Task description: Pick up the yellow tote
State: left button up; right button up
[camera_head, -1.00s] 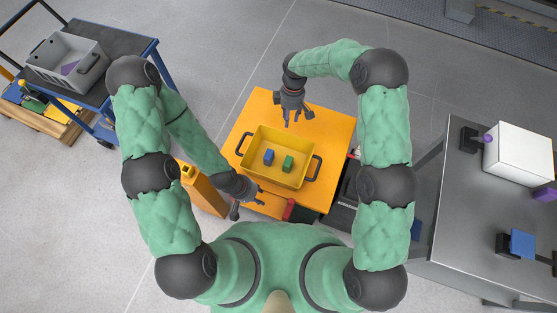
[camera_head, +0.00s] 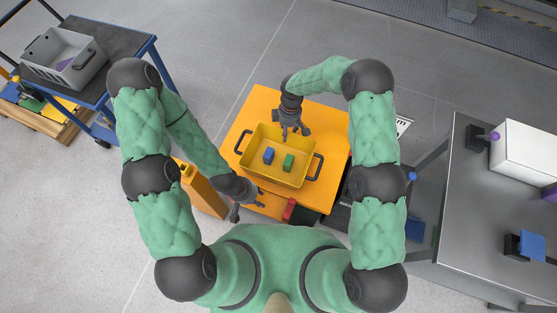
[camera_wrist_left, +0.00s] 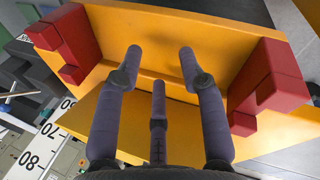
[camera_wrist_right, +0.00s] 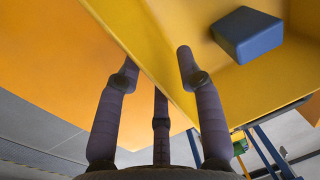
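The yellow tote (camera_head: 272,177) sits on an orange stand (camera_head: 336,142), with a dark handle at its left (camera_head: 241,142) and right (camera_head: 317,168) ends. A blue block (camera_head: 268,156) and a green block (camera_head: 288,162) lie inside. My right gripper (camera_head: 295,133) is open at the tote's far long wall. In the right wrist view its fingers (camera_wrist_right: 158,72) lie on either side of the wall edge; contact is unclear. My left gripper (camera_head: 246,207) is open and empty near the stand's front left. In the left wrist view its fingers (camera_wrist_left: 160,65) face orange surfaces between red brackets.
A grey metal table (camera_head: 465,220) with a white box (camera_head: 522,155) stands at right. A blue cart (camera_head: 118,48) with a grey tote (camera_head: 62,62) is at upper left. An orange upright case (camera_head: 202,192) stands beside my left forearm.

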jog(key=shift+f, duration=0.35)
grip_shut()
jog(key=shift+r, duration=0.2)
